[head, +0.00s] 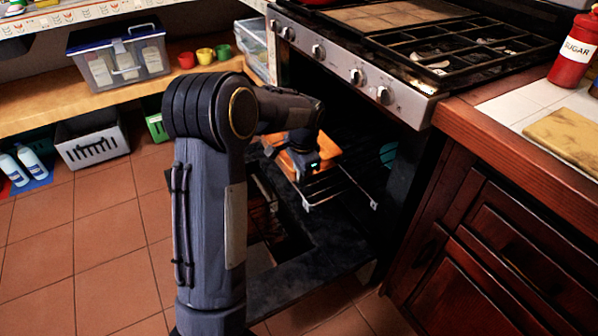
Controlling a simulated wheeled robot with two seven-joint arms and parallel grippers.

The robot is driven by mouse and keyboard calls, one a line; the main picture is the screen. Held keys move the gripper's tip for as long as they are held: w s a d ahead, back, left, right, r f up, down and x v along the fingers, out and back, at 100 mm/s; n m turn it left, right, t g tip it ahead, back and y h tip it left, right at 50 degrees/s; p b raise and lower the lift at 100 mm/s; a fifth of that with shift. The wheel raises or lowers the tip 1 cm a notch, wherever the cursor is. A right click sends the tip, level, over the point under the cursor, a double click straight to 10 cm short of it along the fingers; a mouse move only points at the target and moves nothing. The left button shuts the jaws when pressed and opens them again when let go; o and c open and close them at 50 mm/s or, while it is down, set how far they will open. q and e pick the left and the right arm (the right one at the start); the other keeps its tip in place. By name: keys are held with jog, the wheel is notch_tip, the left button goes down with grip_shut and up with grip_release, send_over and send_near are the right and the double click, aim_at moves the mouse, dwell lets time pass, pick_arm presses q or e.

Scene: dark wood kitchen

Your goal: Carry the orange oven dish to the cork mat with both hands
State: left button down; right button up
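The orange oven dish (328,150) sits on a wire rack in the open oven, under the stove top. My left arm reaches in from the front, and my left gripper (304,166) is over the dish's near side. My own wrist and forearm hide part of the dish. I cannot tell whether the fingers are open or closed on it. A flat tan mat (568,138), which looks like the cork mat, lies on the right counter, cut off by the picture edge. My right gripper is not in view.
The oven door (310,262) is folded down below the rack (345,187). The stove front with knobs (357,77) overhangs the dish. A red sugar canister (572,55) stands behind the mat. A wooden cabinet (500,235) is at right. The tiled floor (85,245) at left is mostly clear.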

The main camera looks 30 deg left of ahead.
pick_arm(q)
jog(key=c, duration=1.5)
grip_release()
jog(key=shift+c, duration=0.2)
notch_tip(320, 180, up, 8)
jog(key=p, duration=0.2)
jog(key=shift+s+d+p, duration=0.2)
jog(key=shift+d+p, duration=0.15)
jog(key=shift+d, duration=0.05)
jog(key=shift+f, duration=0.1)
